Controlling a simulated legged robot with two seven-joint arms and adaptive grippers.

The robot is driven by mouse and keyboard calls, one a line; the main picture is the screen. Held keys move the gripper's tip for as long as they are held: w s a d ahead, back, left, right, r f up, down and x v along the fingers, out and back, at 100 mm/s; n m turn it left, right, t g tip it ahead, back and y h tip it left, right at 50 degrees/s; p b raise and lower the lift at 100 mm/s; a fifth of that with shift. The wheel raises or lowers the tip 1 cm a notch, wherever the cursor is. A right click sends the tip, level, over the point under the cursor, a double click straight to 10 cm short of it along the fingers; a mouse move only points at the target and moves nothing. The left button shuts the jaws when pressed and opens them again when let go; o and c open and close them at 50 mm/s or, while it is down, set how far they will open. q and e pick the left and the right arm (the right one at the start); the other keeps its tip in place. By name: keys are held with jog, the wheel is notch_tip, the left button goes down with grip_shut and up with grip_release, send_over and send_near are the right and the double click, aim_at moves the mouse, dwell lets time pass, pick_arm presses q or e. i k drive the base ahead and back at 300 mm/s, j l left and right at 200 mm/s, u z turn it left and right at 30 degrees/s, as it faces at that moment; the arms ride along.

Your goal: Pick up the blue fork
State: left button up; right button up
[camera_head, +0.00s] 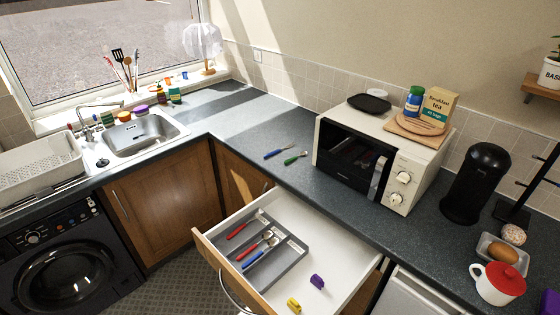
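A blue-handled utensil (279,152) lies on the dark counter to the left of the microwave. Its head is too small to tell whether it is a fork. A green-handled utensil (295,158) lies just right of it. Another blue-handled utensil (253,260) lies in the grey cutlery tray (283,262) inside the open white drawer (338,245), beside red-handled utensils (239,229). Its type is also hard to tell. Neither of my grippers shows in the head view.
The drawer stands pulled out below the counter, with a purple item (317,281) and a yellow item (294,305) in it. A microwave (352,157) stands right of the counter utensils. The counter toward the sink (146,134) is mostly clear.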

aim_at(276, 152)
jog(key=k+z, duration=0.1)
jog(key=z, duration=1.55)
jog(key=j+z, duration=0.15)
jog(key=j, duration=0.35)
jog(key=j+z, duration=0.15)
jog(key=j, duration=0.3)
jog(key=k+j+z, duration=0.1)
jog(key=j, duration=0.4)
jog(key=k+j+z, duration=0.15)
jog(key=j, duration=0.3)
jog(key=k+j+z, duration=0.15)
jog(key=j, duration=0.35)
